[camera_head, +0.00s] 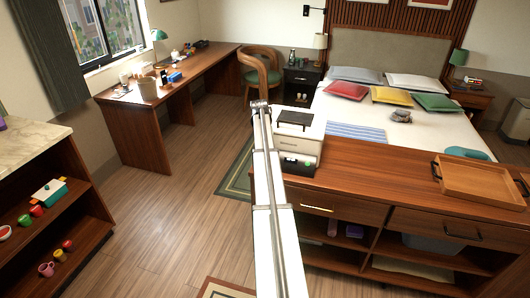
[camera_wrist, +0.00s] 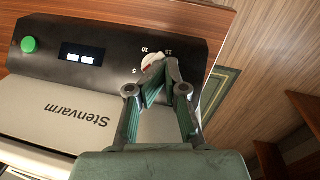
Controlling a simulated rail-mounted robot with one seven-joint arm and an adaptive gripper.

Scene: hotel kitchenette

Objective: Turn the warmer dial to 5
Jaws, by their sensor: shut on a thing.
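The warmer (camera_head: 297,140) is a white box with a dark top, standing at the left end of the wooden counter in the head view. In the wrist view its dark control panel (camera_wrist: 100,52) carries the word Stenvarm below it. The pale warmer dial (camera_wrist: 153,60) is on the panel, with the marks 5, 10 and 15 around it. My gripper (camera_wrist: 158,72) is shut on the dial, and its fingers hide much of it. I cannot tell which mark the dial points at.
A green button (camera_wrist: 29,44) and a small lit display (camera_wrist: 82,56) are on the same panel, left of the dial. A wooden tray (camera_head: 478,181) lies on the counter (camera_head: 370,165) to the right. Open floor (camera_head: 165,215) lies left of the counter.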

